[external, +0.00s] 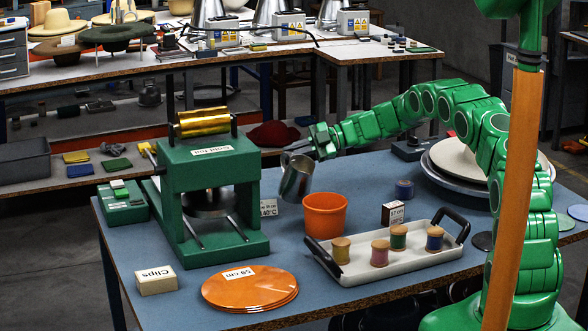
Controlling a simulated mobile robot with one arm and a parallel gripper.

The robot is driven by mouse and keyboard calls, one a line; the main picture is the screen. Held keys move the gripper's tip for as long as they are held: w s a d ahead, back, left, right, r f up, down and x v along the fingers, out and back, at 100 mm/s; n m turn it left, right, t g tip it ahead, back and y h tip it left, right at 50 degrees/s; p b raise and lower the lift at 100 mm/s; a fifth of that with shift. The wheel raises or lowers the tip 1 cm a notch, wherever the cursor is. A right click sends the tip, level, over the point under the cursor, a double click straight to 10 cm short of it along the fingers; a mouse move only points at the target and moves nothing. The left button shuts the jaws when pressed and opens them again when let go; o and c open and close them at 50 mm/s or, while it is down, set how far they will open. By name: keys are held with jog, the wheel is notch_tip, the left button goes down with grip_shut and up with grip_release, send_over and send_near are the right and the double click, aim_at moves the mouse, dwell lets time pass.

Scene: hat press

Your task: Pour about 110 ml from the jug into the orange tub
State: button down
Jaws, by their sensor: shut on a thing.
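The metal jug (296,180) is held in the air, above and left of the orange tub (325,216), slightly tilted. My gripper (312,147) is shut on the jug near its upper part; the exact grip is small and partly hidden. The orange tub stands upright on the blue table, its open top facing up. I cannot see the level inside the jug or the tub, and no stream of liquid shows between them.
A green press (210,170) with a gold foil roll stands left of the jug. A white tray (360,277) with several thread spools lies right of the tub. Orange discs (250,297) and a Clips box (156,280) lie in front. A small labelled box (393,213) stands behind the tray.

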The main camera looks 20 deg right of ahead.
jog(key=shift+w+a+f+m+g+h+b, duration=0.15)
jog(key=shift+w+f+m+g+b, duration=0.2)
jog(key=shift+w, duration=0.3)
jog(key=shift+w+a+f+m+g+h+b, duration=0.15)
jog(key=shift+w+f+m, duration=0.15)
jog(key=shift+w+m, duration=0.3)
jog(key=shift+w+a+m+h+b, duration=0.1)
jog(key=shift+w+m+h+b, duration=0.25)
jog(key=shift+w+m, duration=0.35)
jog(key=shift+g, duration=0.4)
